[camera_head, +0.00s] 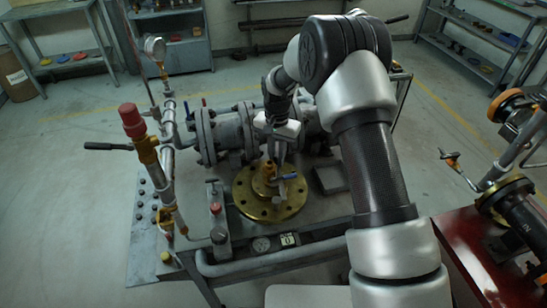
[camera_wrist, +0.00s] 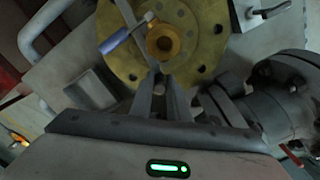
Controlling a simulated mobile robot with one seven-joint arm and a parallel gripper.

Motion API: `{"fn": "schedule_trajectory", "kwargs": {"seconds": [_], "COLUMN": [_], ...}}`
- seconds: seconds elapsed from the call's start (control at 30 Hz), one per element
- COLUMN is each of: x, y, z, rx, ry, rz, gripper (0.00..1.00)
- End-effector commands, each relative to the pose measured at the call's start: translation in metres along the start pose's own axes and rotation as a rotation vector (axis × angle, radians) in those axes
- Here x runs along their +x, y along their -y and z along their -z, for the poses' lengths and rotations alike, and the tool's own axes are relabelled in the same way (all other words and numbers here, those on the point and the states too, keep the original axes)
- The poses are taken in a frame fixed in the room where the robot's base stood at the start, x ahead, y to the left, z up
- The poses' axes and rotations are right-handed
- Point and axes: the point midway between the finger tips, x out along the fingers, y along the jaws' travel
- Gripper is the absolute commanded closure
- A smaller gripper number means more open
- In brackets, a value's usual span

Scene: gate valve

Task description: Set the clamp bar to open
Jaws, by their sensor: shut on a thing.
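A brass flange disc (camera_head: 243,196) lies on the bench, with a raised brass hub in its middle. It also shows at the top of the wrist view (camera_wrist: 205,47). A thin grey bar, seemingly the clamp bar (camera_wrist: 131,17), crosses the disc beside the hub and runs toward my fingertips. A blue-grey handle (camera_wrist: 115,41) lies across the bar. In the head view the bar's pale end (camera_head: 283,191) shows below my gripper (camera_head: 279,160). My gripper (camera_wrist: 162,84) is shut, with a small grey piece between the fingers, apparently the bar's end. The contact is partly hidden.
A grey flanged pipe (camera_head: 229,130) runs behind the disc. A red-capped brass valve (camera_head: 131,118) stands upright at the left. A small block with a red knob (camera_head: 215,208) stands left of the disc. A red bench (camera_head: 474,248) is at the right.

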Motion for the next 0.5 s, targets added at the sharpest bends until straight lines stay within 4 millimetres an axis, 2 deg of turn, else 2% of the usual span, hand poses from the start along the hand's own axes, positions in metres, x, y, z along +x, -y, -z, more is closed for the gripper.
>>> {"fn": "schedule_trajectory", "kwargs": {"seconds": [0.5], "x": [0.001], "y": [-0.062], "z": [0.013], "rx": [0.445], "ry": [-0.001], "rz": [0.0], "gripper": [1.0]}}
